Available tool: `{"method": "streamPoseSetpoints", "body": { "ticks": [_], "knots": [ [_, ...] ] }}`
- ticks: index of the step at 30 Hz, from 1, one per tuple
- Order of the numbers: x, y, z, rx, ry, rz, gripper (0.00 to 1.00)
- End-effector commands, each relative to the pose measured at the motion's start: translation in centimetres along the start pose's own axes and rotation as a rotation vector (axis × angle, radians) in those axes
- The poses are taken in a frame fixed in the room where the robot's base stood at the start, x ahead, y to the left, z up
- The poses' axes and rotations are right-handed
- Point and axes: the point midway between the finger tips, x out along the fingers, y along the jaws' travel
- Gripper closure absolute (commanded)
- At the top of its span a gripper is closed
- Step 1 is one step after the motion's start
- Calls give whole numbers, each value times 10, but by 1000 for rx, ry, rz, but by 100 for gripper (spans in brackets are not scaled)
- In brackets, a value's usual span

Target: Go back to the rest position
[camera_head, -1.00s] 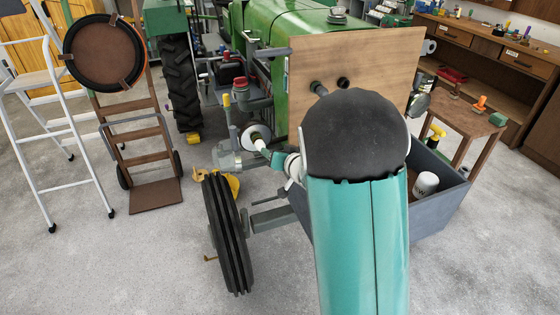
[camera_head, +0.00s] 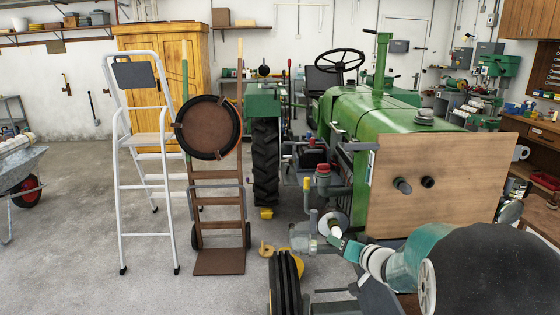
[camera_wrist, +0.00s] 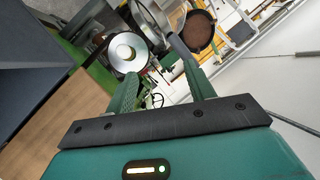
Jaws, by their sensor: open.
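My arm reaches in from the lower right of the head view, its black dome and teal links filling that corner. My gripper (camera_head: 340,240) is at the front of the green tractor (camera_head: 385,110), close to a round silver-white headlight (camera_head: 328,219). In the wrist view my gripper's two teal fingers (camera_wrist: 158,70) stand apart and nothing shows held between them. The headlight (camera_wrist: 127,50) shows beyond the left finger. I cannot tell whether the finger touches it. The fingertips are small in the head view.
A wooden board (camera_head: 430,190) stands upright at the tractor's front, beside my arm. A brown hand truck (camera_head: 217,225) and a white stepladder (camera_head: 150,175) stand to the left. A wheelbarrow (camera_head: 20,170) is at the far left. The floor at the front left is clear.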

Motion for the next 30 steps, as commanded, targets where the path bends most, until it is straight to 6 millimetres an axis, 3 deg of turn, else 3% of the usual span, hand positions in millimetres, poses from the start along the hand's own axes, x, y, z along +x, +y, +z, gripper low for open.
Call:
{"method": "streamPoseSetpoints", "body": {
  "ticks": [3, 6, 9, 13, 20, 24, 30],
  "knots": [
    [-28, -60, 4, 10, -98, -120, 46],
    [-55, -101, 16, 13, -204, -189, 46],
    [-85, -134, 32, 3, -318, -222, 46],
    [-127, -163, 56, -26, -461, -215, 46],
    [-202, -175, 94, -113, -656, -51, 46],
    [-244, -164, 107, -176, -702, 126, 46],
    [-288, -140, 109, -240, -670, 372, 46]
  ]
}}
